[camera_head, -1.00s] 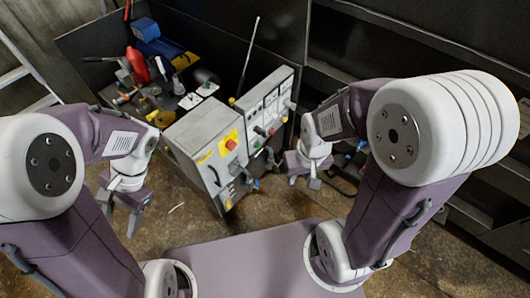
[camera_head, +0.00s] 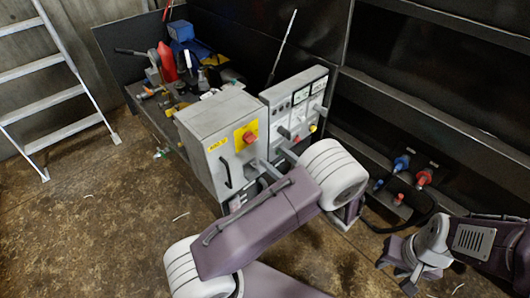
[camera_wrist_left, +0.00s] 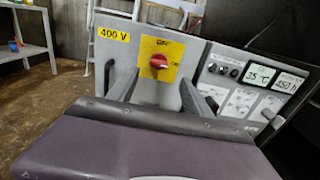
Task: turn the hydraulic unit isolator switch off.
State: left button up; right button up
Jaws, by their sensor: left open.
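The isolator switch is a red rotary knob on a yellow plate (camera_head: 247,137), on the front of a grey cabinet (camera_head: 205,125) with a 400 V label. The knob (camera_wrist_left: 158,61) also shows in the left wrist view, high and near the middle. My left gripper (camera_head: 277,152) is open and empty, to the right of the knob in the head view. In the left wrist view its fingers (camera_wrist_left: 155,88) stand either side below the knob, apart from it. My right gripper (camera_head: 397,272) is at the lower right, away from the cabinet, with its fingers apart and empty.
A control panel (camera_head: 298,105) with displays and buttons adjoins the cabinet on the right. A black handle (camera_head: 225,172) is on the cabinet front. A cluttered bench (camera_head: 160,105) stands behind, a ladder (camera_head: 60,80) at left. Coloured sockets (camera_head: 423,178) sit at right.

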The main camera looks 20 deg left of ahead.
aim_at(254, 141)
pick_arm(q)
jog(key=b+x, duration=0.1)
jog(key=x, duration=0.8)
jog(key=shift+s+r+b, duration=0.1)
jog(key=shift+b, duration=0.2)
grip_shut()
